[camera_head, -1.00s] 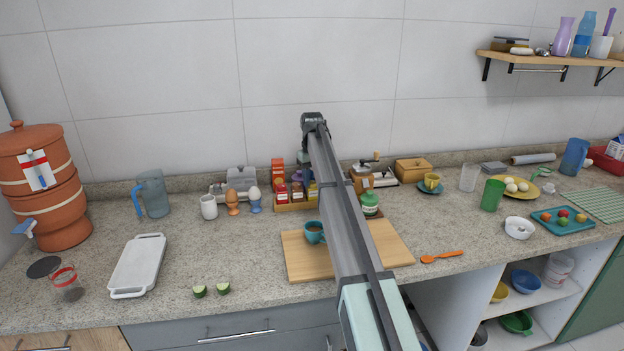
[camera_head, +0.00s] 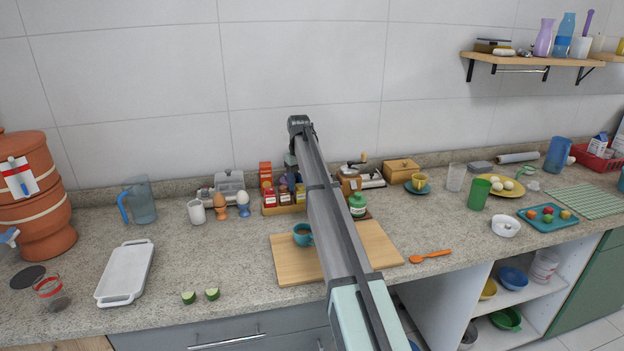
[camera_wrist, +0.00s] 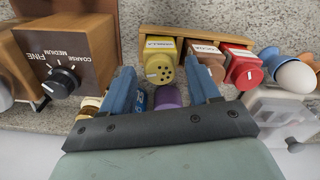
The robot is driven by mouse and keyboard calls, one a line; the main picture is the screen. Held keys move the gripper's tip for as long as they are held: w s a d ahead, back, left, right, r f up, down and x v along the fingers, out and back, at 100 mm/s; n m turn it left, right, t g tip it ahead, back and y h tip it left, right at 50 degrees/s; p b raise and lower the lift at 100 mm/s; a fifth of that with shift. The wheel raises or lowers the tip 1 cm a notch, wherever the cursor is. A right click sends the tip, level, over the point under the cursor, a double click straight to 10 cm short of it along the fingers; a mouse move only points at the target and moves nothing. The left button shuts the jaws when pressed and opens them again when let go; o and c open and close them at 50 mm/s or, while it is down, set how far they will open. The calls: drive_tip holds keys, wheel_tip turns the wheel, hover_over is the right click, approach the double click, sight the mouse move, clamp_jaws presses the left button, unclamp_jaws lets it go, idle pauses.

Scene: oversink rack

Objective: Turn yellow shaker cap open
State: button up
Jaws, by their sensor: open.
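The yellow shaker (camera_wrist: 160,62) stands in a wooden rack (camera_wrist: 195,34) in the wrist view, its pierced yellow cap facing the camera. My gripper (camera_wrist: 160,72) is open. Its two blue fingers are spread, one to either side of the yellow cap in the picture; I cannot tell whether they touch it. A purple round object (camera_wrist: 168,97) and a blue one show between the fingers, partly hidden by my gripper. In the head view my arm hides part of the rack (camera_head: 270,211), and the fingers cannot be made out.
A brown shaker (camera_wrist: 204,68) and a red shaker (camera_wrist: 243,68) stand beside the yellow one. A wooden grinder with a dial (camera_wrist: 62,82) is at the left, an egg in a blue cup (camera_wrist: 295,76) at the right. A cutting board with a teal cup (camera_head: 303,235) lies in front.

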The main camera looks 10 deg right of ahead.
sight(302, 185)
drive_tip(key=m, duration=0.6)
drive_tip(key=shift+m, duration=0.3)
drive_tip(key=m, duration=0.7)
wheel_tip(302, 185, up, 14)
drive_tip(key=s+d+f+m, duration=0.1)
drive_tip(key=s+d+f, duration=0.1)
drive_tip(key=d, duration=0.8)
drive_tip(key=s+d+f+m, duration=0.1)
drive_tip(key=s+d, duration=0.3)
drive_tip(key=d, duration=0.7)
drive_tip(key=s+d+f+m+t, duration=0.1)
drive_tip(key=s+d+f, duration=0.2)
drive_tip(key=d, duration=0.7)
drive_tip(key=shift+s+d+f+h, duration=0.15)
drive_tip(key=shift+s+f+h, duration=0.15)
drive_tip(key=shift+f+h, duration=0.15)
